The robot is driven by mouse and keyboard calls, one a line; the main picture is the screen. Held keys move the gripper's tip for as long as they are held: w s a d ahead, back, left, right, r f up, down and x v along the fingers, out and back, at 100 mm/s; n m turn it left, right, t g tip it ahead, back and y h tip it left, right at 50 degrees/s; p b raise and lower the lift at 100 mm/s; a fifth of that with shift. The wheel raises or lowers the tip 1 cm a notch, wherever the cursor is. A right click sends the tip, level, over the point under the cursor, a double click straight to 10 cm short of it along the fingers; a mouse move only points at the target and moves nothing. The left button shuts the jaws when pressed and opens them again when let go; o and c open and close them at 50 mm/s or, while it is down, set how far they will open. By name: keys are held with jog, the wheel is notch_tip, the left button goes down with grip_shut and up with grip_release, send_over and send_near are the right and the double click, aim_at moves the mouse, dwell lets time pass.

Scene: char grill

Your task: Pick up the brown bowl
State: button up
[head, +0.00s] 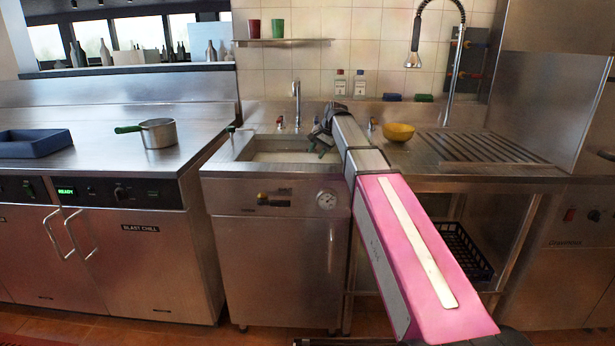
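The only bowl I see is a yellow-orange bowl (398,131). It stands upright on the steel counter to the right of the sink (240,153). I do not see a bowl that is clearly brown. My gripper (321,148) is over the back right part of the sink, to the left of the bowl and apart from it. It is small and dark, and its fingers are too unclear to tell if they are open or shut. My arm hides part of the sink's right side.
A ribbed drainboard (485,148) lies right of the bowl, under a hanging spray tap (413,58). A faucet (297,103) stands behind the sink. Bottles (359,84) line the back ledge. A pot (159,133) and a blue tray (34,143) sit on the left counter.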

jog(key=x, duration=1)
jog(key=shift+w+d+f, duration=0.1)
jog(key=shift+f, duration=0.4)
grip_shut()
